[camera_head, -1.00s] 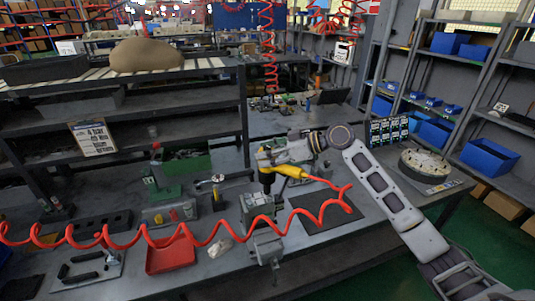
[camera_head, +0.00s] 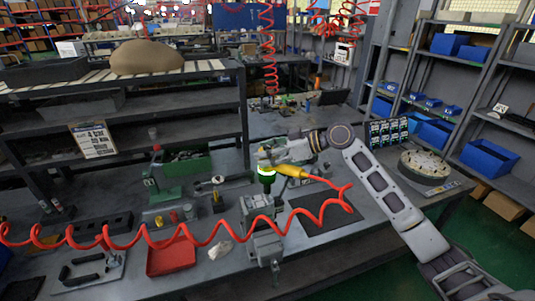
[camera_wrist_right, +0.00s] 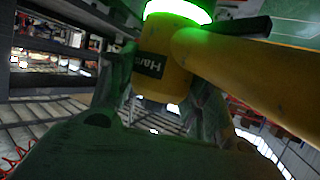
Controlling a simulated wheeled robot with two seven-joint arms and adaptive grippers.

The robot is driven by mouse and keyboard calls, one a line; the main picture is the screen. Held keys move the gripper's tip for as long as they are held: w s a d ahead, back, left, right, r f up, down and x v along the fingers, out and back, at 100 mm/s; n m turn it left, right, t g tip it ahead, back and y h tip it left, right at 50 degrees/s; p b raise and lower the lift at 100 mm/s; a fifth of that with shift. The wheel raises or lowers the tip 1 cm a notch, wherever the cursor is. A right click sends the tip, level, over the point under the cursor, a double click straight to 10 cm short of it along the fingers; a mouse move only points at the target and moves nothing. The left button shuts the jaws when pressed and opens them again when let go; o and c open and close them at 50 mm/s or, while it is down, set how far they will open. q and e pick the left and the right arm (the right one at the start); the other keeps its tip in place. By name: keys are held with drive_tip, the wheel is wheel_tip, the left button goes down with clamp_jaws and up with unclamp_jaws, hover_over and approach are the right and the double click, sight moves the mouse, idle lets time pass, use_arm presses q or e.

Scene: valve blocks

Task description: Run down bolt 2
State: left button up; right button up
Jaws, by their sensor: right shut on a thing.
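A yellow air tool (camera_head: 289,170) with a red coiled hose is held by my right gripper (camera_head: 268,157). It points down over the grey valve block (camera_head: 258,208) in the vise (camera_head: 266,246) on the bench. A green-lit ring (camera_head: 266,171) glows on the tool's head. In the right wrist view the tool's yellow body (camera_wrist_right: 155,60) sits between my fingers, with the bright green ring (camera_wrist_right: 180,10) at the top. The tool's lower end meets the top of the block; the bolts there are too small to tell apart. My left gripper is not in view.
The red coiled hose (camera_head: 205,238) runs across the front of the bench. A red tray (camera_head: 170,257) stands left of the vise, and a dark mat (camera_head: 325,212) lies to its right. A round flange part (camera_head: 424,164) is at the far right.

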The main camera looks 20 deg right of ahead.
drive_tip(key=shift+r, duration=0.35)
